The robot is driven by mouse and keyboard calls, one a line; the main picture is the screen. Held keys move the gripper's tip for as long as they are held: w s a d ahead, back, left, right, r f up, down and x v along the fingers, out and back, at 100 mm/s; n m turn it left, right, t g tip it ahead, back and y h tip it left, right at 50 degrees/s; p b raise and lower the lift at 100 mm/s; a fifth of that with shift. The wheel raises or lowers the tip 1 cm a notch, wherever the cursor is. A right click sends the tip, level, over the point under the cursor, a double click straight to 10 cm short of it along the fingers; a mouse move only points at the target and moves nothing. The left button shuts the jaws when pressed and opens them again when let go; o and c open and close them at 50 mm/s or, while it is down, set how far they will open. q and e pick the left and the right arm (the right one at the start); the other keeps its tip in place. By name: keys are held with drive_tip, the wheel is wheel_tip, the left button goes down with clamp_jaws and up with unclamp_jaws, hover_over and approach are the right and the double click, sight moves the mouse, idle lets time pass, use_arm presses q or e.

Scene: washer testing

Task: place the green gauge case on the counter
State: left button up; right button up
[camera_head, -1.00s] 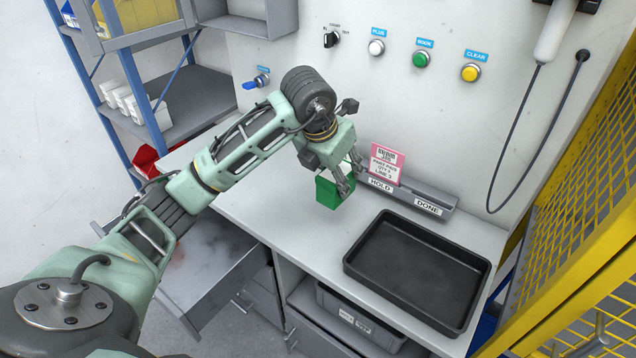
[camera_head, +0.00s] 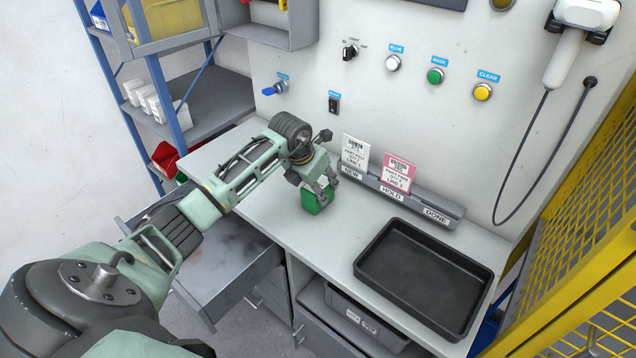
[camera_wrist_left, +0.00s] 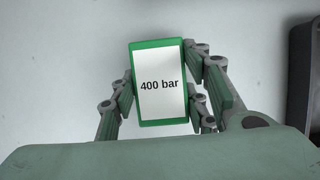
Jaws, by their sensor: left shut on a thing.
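The green gauge case (camera_head: 312,201) is a small green box at the left part of the counter (camera_head: 262,216). In the left wrist view the case (camera_wrist_left: 160,82) has a white face reading "400 bar". My left gripper (camera_head: 322,187) is shut on it, with a finger on either side of the case in the wrist view (camera_wrist_left: 166,92). The case is at or just above the counter surface; I cannot tell whether it touches. My right gripper is not in view.
A black tray (camera_head: 369,274) sits to the right on the counter. A card rack with NEW, HOLD and DONE labels (camera_head: 425,206) stands along the wall, holding a white card (camera_head: 354,153) and a pink card (camera_head: 398,175). An open drawer (camera_head: 215,285) is at lower left.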

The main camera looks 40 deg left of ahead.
use_arm(q)
drive_tip(key=shift+w+f, duration=0.1)
drive_tip(key=shift+f, duration=0.25)
drive_tip(key=shift+f, duration=0.1)
drive_tip(key=o, duration=1.4)
drive_tip(key=shift+c, duration=0.2)
drive_tip(key=shift+r, duration=0.25)
drive_tip(key=shift+s+r, duration=0.2)
drive_tip(key=shift+r, duration=0.05)
drive_tip(key=b+v, duration=0.2)
drive_tip(key=v, duration=0.9)
